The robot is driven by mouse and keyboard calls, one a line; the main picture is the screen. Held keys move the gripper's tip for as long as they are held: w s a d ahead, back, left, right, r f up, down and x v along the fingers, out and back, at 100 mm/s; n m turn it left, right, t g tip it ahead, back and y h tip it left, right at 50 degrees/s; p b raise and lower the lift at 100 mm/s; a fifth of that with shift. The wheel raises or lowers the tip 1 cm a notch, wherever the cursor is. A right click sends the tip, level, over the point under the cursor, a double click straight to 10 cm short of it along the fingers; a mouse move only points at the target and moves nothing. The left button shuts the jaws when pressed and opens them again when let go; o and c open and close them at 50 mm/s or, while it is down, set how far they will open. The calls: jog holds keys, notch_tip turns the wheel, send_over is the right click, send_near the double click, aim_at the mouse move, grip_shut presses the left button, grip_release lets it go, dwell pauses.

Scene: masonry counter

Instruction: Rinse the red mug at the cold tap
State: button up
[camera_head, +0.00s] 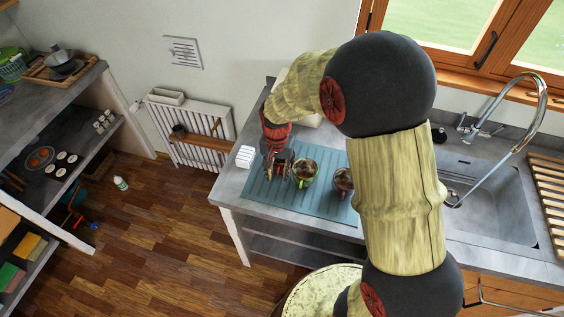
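A dark reddish mug (342,183), partly hidden by my arm, stands on the blue-green mat (318,207) on the counter. A green mug (305,172) stands to its left, with dark contents or a dark inside. My gripper (279,168) points down over the left part of the mat, just left of the green mug. Its fingers are small and dark here, so I cannot tell whether they are open or hold anything. The tall curved tap (542,90) rises behind the grey sink (495,205), with handles (477,129) at its base. Which handle is cold does not show.
A slatted wooden rack (547,190) lies right of the sink. A small white ribbed item (245,156) sits at the counter's left edge. Shelves (60,130) with dishes stand at far left. The wooden floor (150,225) is mostly clear, with a small bottle (121,183).

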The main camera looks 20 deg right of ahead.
aim_at(277, 185)
notch_tip(277, 185, down, 4)
jog(key=shift+a+f+b, duration=0.15)
jog(key=shift+b, duration=0.3)
jog(key=shift+c, duration=1.1)
grip_shut()
